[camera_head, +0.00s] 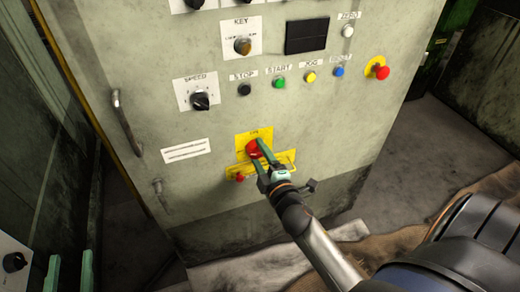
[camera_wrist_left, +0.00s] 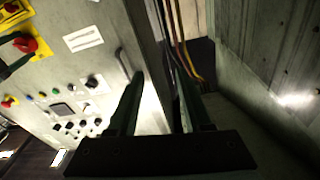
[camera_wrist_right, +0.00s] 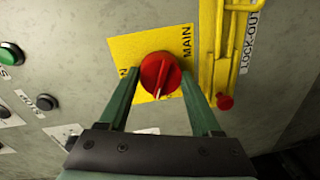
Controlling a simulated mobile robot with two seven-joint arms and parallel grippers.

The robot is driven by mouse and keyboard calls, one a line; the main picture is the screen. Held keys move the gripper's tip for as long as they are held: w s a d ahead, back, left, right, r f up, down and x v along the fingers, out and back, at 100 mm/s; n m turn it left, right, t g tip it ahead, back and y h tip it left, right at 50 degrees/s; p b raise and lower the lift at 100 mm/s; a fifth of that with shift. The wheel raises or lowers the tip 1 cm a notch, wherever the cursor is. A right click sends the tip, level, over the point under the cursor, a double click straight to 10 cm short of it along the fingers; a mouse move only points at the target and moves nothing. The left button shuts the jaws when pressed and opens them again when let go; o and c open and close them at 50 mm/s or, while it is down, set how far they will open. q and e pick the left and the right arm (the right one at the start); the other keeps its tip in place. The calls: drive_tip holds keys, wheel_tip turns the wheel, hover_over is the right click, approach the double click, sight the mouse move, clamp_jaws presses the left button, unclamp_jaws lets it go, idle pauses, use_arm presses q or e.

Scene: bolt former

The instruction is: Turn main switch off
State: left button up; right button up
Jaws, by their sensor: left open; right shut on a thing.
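The main switch is a red rotary knob (camera_head: 253,148) on a yellow plate, low on the front of the grey cabinet. In the right wrist view the red knob (camera_wrist_right: 158,74) sits between my fingers, with the word MAIN beside it on the yellow plate (camera_wrist_right: 182,44). My right gripper (camera_head: 260,155) is shut on this knob, one finger on each side. The knob's exact pointing direction is hard to read. My left gripper (camera_head: 70,258) is open and empty at the bottom left, away from the switch; its two fingers (camera_wrist_left: 158,85) stand apart in the left wrist view.
A yellow lock-out bar (camera_wrist_right: 231,50) with a small red knob (camera_wrist_right: 224,102) is beside the switch plate. Above are the speed dial (camera_head: 200,101), push buttons and a red emergency stop (camera_head: 382,72). A door handle (camera_head: 126,122) sticks out at left.

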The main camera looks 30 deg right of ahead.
drive_tip(key=n, duration=0.2)
drive_tip(key=shift+r+n+p, duration=0.15)
drive_tip(key=shift+n+p, duration=0.25)
use_arm(q)
wheel_tip(320, 180, down, 8)
drive_tip(key=s+n+g+y, duration=0.1)
drive_tip(key=g, duration=0.2)
drive_tip(key=shift+a, duration=0.15)
use_arm(e)
drive_tip(key=shift+n+h, duration=0.3)
drive_tip(key=shift+n, duration=0.5)
drive_tip(key=o, duration=1.4)
drive_tip(key=shift+c, duration=0.2)
